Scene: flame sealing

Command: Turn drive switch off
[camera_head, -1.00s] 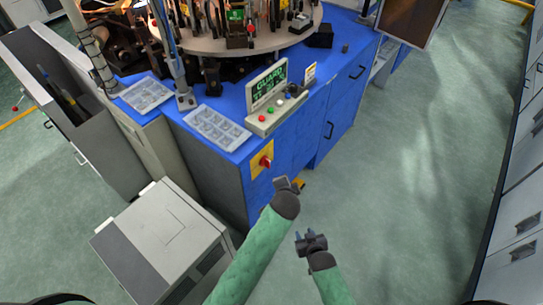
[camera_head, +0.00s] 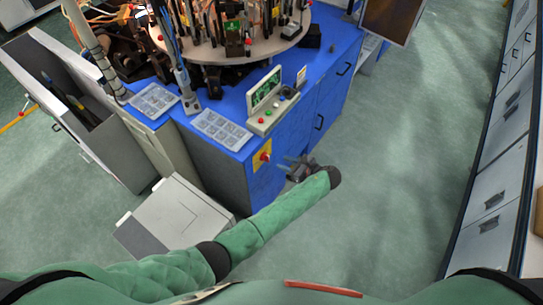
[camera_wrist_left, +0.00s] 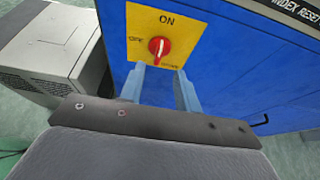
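The drive switch (camera_head: 265,157) is a red rotary knob on a yellow plate on the blue cabinet's front corner. In the left wrist view the red knob (camera_wrist_left: 158,47) has its white mark upright, towards the word ON. A smaller label, which seems to read OFF, is at its left. My left gripper (camera_head: 288,163) points at the switch from the right, a little away from it. In the left wrist view my left gripper (camera_wrist_left: 161,69) has its two blue fingers apart and empty, with the knob beyond and between their tips. My right gripper is out of view.
The blue cabinet (camera_head: 285,145) carries a control box (camera_head: 261,124) with red and green buttons and a display above the switch. A light grey box (camera_head: 172,222) stands on the floor at left. Open green floor (camera_head: 400,170) lies to the right.

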